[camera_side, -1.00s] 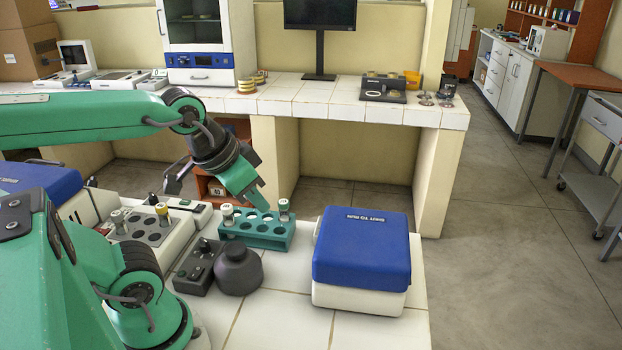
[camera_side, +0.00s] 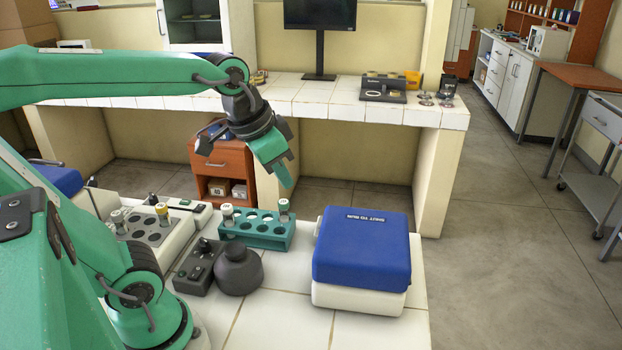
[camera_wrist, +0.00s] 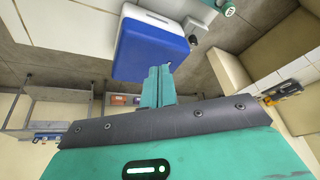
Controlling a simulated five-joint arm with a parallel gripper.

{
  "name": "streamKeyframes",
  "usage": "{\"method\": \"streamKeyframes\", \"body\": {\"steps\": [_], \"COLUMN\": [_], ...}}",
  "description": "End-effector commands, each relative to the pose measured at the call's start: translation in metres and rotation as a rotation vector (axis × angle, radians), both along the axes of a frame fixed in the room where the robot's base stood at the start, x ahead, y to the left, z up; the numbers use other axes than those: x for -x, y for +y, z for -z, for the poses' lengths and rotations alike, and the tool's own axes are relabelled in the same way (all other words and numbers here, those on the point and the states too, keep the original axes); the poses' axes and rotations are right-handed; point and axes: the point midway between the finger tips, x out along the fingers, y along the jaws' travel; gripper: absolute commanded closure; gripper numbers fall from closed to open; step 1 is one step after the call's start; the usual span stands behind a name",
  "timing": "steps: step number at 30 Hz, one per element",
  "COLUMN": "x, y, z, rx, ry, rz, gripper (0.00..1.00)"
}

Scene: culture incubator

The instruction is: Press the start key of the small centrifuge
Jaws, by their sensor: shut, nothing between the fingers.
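The small centrifuge is most likely the white box with a shut blue lid (camera_side: 362,245), marked "SHUT TO RUN", at the front right of the tiled bench. It also shows at the top of the wrist view (camera_wrist: 150,48). A small pale grey piece (camera_wrist: 195,27) sticks out beside it in the wrist view; I cannot tell whether it carries the start key. My gripper (camera_side: 285,180) is shut and empty, in the air above and left of the blue lid in the side view. In the wrist view its closed fingertips (camera_wrist: 158,70) overlap the lid's lower edge, with no contact visible.
A teal rack (camera_side: 262,242) with two capped tubes stands left of the box. A dark round device (camera_side: 238,270) and a dark control box (camera_side: 197,272) stand nearer. A white block with wells (camera_side: 145,235) is further left. Bare tiles (camera_side: 275,310) lie in front.

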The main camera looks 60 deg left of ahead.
Motion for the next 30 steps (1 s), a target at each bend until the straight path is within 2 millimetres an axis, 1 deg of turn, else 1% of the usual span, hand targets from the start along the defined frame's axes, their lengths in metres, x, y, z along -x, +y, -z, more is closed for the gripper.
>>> {"method": "streamKeyframes", "body": {"steps": [1, 6, 14, 22, 30], "x": [-0.009, -0.034, -0.076, -0.119, -0.163], "y": [0.001, 0.002, 0.004, 0.007, 0.011], "z": [-0.002, -0.01, -0.016, -0.013, -0.002], "rx": [-0.007, -0.029, -0.058, -0.085, -0.104], "ry": [0.014, 0.05, 0.104, 0.161, 0.218], "rz": [0.013, 0.067, 0.15, 0.237, 0.327], "gripper": [1.0, 1.0, 1.0, 1.0, 1.0]}}
